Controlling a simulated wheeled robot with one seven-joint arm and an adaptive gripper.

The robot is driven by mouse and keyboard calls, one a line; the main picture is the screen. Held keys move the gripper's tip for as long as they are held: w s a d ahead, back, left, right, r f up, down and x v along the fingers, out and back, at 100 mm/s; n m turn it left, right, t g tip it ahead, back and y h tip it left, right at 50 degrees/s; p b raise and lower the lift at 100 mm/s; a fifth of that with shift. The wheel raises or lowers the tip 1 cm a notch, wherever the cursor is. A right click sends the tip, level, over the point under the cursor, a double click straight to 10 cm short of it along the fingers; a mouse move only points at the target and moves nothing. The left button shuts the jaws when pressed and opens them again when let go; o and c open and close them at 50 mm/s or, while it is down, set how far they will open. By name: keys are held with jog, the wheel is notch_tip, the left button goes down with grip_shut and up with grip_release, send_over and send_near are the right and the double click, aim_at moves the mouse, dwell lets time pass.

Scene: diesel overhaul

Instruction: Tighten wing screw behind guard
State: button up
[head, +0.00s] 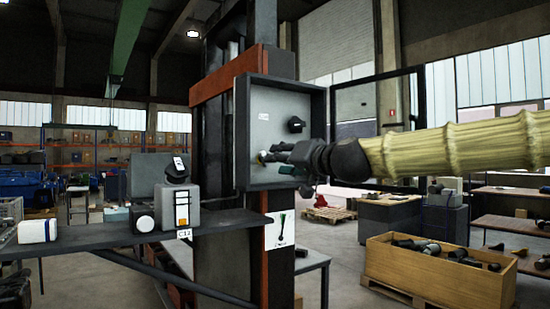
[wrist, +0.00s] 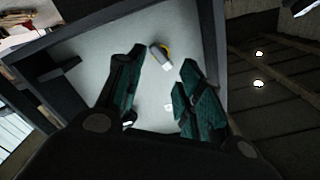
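A small pale wing screw with a yellow ring (wrist: 162,57) stands on the back panel of a grey wall box; in the head view a small yellowish piece (head: 262,157) shows there, partly covered by my fingers. My gripper (head: 273,154) reaches into the box from the right. In the wrist view my gripper (wrist: 160,68) is open, with a teal-padded finger on either side and the screw between and just beyond the tips. I cannot tell whether a finger touches it. A dark-framed door (head: 421,100), perhaps the guard, stands open to the right of the box.
The box (head: 240,130) has raised dark side walls close around my gripper. A black knob (head: 295,124) sits above my fingers on the panel. A shelf (head: 110,240) with devices is at the left. A wooden crate (head: 430,275) stands at the lower right.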

jog(key=n+b, duration=0.1)
jog(key=n, duration=0.2)
jog(key=w+a+n+b, duration=0.1)
jog(key=n, duration=0.3)
jog(key=w+n+b, duration=0.1)
jog(key=n, duration=0.3)
jog(key=shift+w+a+b, duration=0.2)
jog(key=shift+a+b, duration=0.15)
jog(key=shift+a, duration=0.05)
jog(key=shift+s, duration=0.1)
jog(key=shift+w+a, duration=0.2)
jog(key=shift+w, duration=0.1)
jog(key=shift+x, duration=1.75)
jog(key=shift+c, duration=0.2)
